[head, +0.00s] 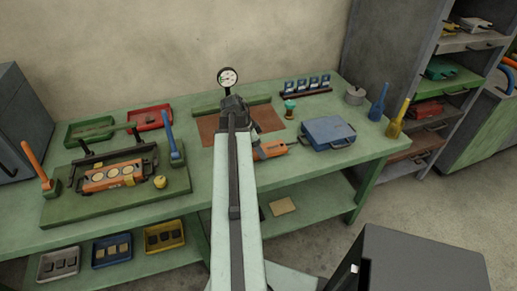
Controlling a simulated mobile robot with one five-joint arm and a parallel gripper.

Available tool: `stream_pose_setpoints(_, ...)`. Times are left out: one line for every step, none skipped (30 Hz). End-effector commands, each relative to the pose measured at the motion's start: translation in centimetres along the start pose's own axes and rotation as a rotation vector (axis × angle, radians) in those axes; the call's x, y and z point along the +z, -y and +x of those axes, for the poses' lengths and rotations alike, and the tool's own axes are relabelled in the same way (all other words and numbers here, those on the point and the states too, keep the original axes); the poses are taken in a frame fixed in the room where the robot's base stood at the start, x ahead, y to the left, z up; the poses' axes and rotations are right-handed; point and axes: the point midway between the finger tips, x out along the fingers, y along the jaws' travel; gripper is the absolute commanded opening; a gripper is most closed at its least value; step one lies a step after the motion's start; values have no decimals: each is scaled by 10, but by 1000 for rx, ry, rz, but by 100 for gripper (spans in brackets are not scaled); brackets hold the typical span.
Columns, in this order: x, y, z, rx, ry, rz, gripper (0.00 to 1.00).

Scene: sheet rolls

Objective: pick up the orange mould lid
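An orange piece with a dark handle-like part on its right, which looks like the orange mould lid (270,149), lies on the green bench just right of my arm. Its left end is close to the arm and may be partly hidden. My gripper (254,128) is at the far end of my arm, above the brown mat and just behind the orange piece. The arm's end mostly hides the fingers, so I cannot see whether they are open or touching anything. An orange mould (116,179) with round pale cavities sits on a green board at the left.
A blue case (327,133) lies right of the orange piece. A small green-topped item (290,108) stands behind it. A dial gauge (228,77) rises behind my arm.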

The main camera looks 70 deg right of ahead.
Motion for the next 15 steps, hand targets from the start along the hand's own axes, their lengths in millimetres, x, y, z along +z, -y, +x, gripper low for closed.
stream_pose_setpoints(-7, 0, -16, 0, -1, 0, 0)
stream_pose_setpoints(-9, 0, -21, 0, -1, 0, 0)
stream_pose_setpoints(-12, 0, -28, 0, -1, 0, 0)
stream_pose_setpoints(-14, 0, -34, 0, -1, -1, 0)
stream_pose_setpoints(-16, 0, -40, 0, -1, -1, 0)
stream_pose_setpoints(-20, 0, -48, 0, -1, -1, 0)
stream_pose_setpoints(-22, 0, -53, 0, -1, -1, 0)
stream_pose_setpoints(-24, 0, -59, 0, -1, -1, 0)
stream_pose_setpoints(-27, 0, -65, 0, -1, -1, 0)
stream_pose_setpoints(-28, 0, -69, 0, -1, -1, 0)
stream_pose_setpoints(-30, 0, -73, 0, -1, -1, 0)
stream_pose_setpoints(-31, 0, -76, 0, -1, -1, 0)
stream_pose_setpoints(-32, 0, -78, 0, -1, -1, 0)
stream_pose_setpoints(-32, 0, -79, 0, -1, -1, 0)
stream_pose_setpoints(-32, 0, -80, 0, -1, -1, 0)
